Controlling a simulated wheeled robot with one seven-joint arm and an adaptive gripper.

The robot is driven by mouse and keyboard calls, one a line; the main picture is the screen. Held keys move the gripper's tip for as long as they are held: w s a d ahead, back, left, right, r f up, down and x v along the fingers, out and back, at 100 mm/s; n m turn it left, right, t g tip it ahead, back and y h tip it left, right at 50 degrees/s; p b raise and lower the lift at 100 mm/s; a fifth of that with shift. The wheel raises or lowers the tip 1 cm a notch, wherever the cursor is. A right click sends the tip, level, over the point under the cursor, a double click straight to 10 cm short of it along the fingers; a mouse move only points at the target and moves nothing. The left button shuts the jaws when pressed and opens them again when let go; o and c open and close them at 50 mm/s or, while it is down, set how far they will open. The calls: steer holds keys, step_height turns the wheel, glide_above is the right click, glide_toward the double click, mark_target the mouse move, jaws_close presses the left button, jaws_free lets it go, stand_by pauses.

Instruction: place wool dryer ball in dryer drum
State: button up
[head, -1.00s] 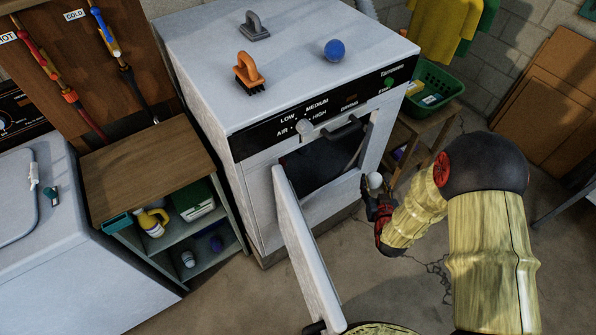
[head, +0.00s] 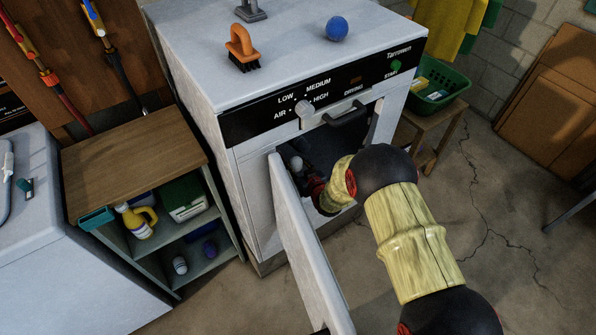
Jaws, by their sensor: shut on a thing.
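The dryer (head: 185,75) stands in the middle with its door (head: 300,240) swung open. The dark drum opening (head: 330,140) shows behind the door's upper edge. My arm reaches in from the right, and my gripper (head: 303,176) is at the opening, partly in shadow. It is shut on the white wool dryer ball (head: 296,163), which shows small and pale at the gripper's tip against the dark interior. The door's edge is close to the left of the ball. I cannot tell how deep inside the drum the ball is.
A blue ball (head: 337,28), an orange brush (head: 242,50) and a grey tool (head: 250,10) rest on the dryer top. A shelf unit (head: 130,165) with bottles stands left. A green basket (head: 440,85) sits on a stool at right.

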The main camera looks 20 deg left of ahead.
step_height(320, 180, down, 10)
steer(key=b, duration=0.4)
steer(key=shift+r, duration=0.1)
steer(key=o, duration=1.1)
steer(key=shift+s+d+r, duration=0.1)
steer(key=shift+s, duration=0.05)
steer(key=p+v, duration=0.4)
steer(key=v, duration=0.7)
steer(key=shift+s+d+r, duration=0.15)
steer(key=shift+s+r, duration=0.05)
steer(key=shift+s, duration=0.05)
